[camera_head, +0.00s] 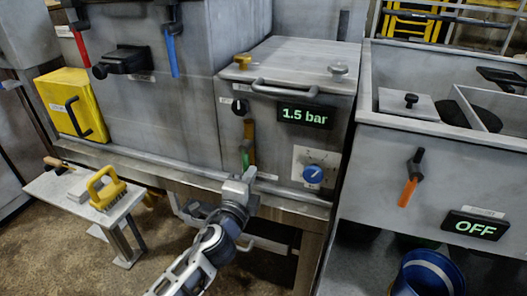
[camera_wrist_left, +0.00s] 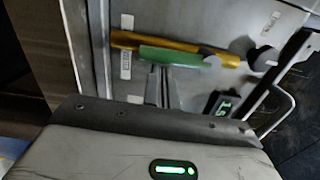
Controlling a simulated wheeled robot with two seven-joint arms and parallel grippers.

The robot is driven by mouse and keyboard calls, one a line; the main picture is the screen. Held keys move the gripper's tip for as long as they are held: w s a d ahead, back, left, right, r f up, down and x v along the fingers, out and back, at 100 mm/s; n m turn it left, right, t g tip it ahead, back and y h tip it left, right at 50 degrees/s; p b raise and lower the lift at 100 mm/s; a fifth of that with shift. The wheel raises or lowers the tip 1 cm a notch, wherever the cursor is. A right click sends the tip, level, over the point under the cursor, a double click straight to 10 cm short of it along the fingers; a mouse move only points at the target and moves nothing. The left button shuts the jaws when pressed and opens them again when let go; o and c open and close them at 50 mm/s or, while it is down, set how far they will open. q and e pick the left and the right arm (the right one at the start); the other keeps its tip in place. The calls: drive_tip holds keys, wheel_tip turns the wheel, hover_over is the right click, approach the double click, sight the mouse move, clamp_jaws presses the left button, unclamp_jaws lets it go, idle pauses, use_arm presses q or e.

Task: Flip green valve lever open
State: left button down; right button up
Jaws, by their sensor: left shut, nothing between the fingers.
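The green valve lever (camera_head: 245,160) hangs down on the front of the steel box, along a yellow-brown bar (camera_head: 251,138). In the left wrist view the green lever (camera_wrist_left: 172,55) lies alongside the yellow bar (camera_wrist_left: 140,42). My left gripper (camera_head: 247,176) is at the lower end of the lever. Its fingers (camera_wrist_left: 159,82) are shut with nothing between them and point at the lever's side. I cannot tell whether they touch it. The gripper partly hides the lever's lower end in the head view. My right gripper is not in view.
A display (camera_head: 304,115) reading "1.5 bar" and a blue dial (camera_head: 313,174) sit right of the lever. A black knob (camera_head: 239,106) is above left. A bar handle (camera_head: 285,90) juts out at the box's top. The steel ledge (camera_head: 190,173) runs below.

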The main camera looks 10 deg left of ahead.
use_arm(q)
drive_tip(key=shift+a, duration=0.1)
idle(0.4)
drive_tip(key=s+d+b, duration=0.1)
drive_tip(key=s+d, duration=0.2)
drive_tip(key=s, duration=0.8)
drive_tip(key=shift+b, duration=0.3)
drive_tip(key=shift+s+d, duration=0.1)
drive_tip(key=s+a+f+n+g+h, duration=0.2)
drive_tip(key=s+f+n+g, duration=0.5)
drive_tip(key=s+f+n, duration=0.7)
drive_tip(key=n, duration=0.3)
drive_tip(key=shift+s+f, duration=0.2)
drive_tip(key=shift+f, duration=0.2)
